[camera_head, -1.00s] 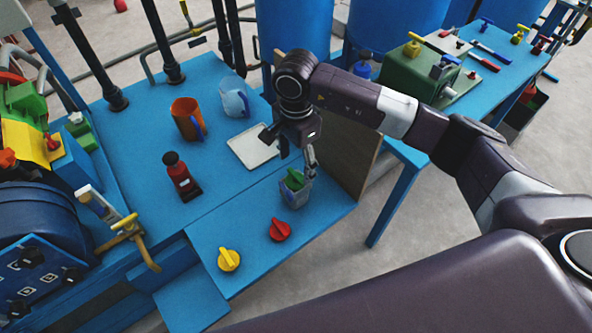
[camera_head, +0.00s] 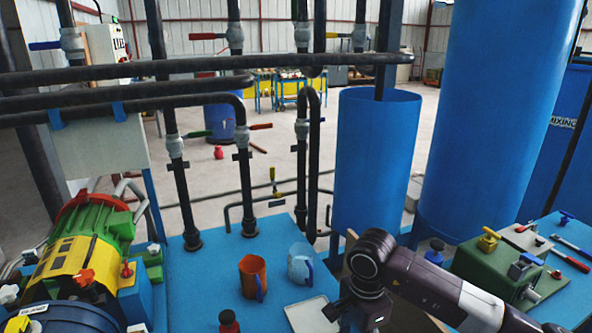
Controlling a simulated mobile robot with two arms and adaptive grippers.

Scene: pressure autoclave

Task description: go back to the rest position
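My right arm comes in from the right along the bottom of the view. Its dark wrist and the upper part of my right gripper (camera_head: 364,312) are at the bottom edge, beside the white tray (camera_head: 308,316). The gripper's fingers are cut off by the frame, so their opening and any grip cannot be seen. My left gripper is not in view.
On the blue table (camera_head: 205,285) stand an orange mug (camera_head: 252,277), a clear blue mug (camera_head: 300,264) and a red-topped object (camera_head: 228,321). Black pipes (camera_head: 180,195) rise behind. Blue tanks (camera_head: 375,160) stand at the back. A green machine (camera_head: 492,268) is at right.

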